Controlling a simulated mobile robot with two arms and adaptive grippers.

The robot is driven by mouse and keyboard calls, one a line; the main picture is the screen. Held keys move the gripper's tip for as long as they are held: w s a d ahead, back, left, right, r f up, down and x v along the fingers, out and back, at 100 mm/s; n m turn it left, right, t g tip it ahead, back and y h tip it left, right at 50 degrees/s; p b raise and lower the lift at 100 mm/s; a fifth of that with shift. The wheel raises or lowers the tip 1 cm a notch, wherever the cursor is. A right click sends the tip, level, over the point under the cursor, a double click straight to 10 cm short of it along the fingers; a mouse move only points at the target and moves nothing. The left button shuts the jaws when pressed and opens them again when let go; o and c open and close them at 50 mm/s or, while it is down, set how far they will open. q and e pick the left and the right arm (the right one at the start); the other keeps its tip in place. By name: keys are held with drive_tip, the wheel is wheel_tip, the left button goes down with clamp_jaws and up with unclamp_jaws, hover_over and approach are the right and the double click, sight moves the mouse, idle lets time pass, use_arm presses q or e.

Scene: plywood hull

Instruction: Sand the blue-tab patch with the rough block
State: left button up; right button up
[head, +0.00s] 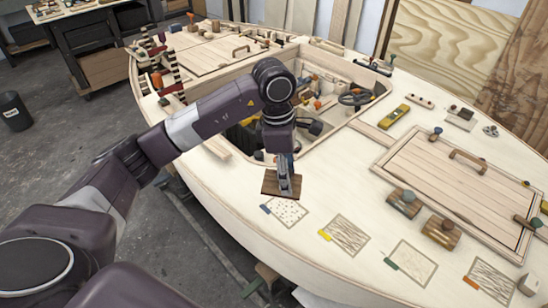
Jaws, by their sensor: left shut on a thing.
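The blue-tab patch (289,213) is a speckled rectangle on the pale deck with a blue tab at its left side. My left gripper (284,181) points down and is shut on a dark brown flat block (270,187). The block is at the far edge of the blue-tab patch and overlaps it slightly in the picture. I cannot tell whether its underside touches the deck, nor see its sanding face. Two other brown blocks with knobs, a nearer one (441,233) and a farther one (404,201), stand to the right. My right gripper is not in view.
Yellow-tab (346,236), green-tab (411,261) and orange-tab (491,280) patches lie rightward along the deck. Behind the gripper is an open cockpit with loose items. A hatch (455,185) with a handle lies right. The hull edge curves in front.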

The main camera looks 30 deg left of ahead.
use_arm(q)
drive_tip(key=w+a+f+n+t+y+b, duration=0.1)
drive_tip(key=w+a+f+n, duration=0.2)
drive_tip(key=n, duration=0.6)
drive_tip(key=w+a+f+n+t+y, duration=0.1)
drive_tip(key=w+a+f+n, duration=0.3)
drive_tip(key=f+n, duration=0.3)
drive_tip(key=shift+w+a+n+y+b, duration=0.3)
drive_tip(key=shift+a+n+b, duration=0.1)
drive_tip(key=shift+n, duration=0.7)
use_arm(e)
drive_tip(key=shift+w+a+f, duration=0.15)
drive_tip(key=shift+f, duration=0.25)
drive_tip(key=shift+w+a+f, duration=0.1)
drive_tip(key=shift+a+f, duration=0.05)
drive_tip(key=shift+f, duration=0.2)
use_arm(q)
drive_tip(key=shift+d+r, duration=0.1)
drive_tip(key=shift+r, duration=0.05)
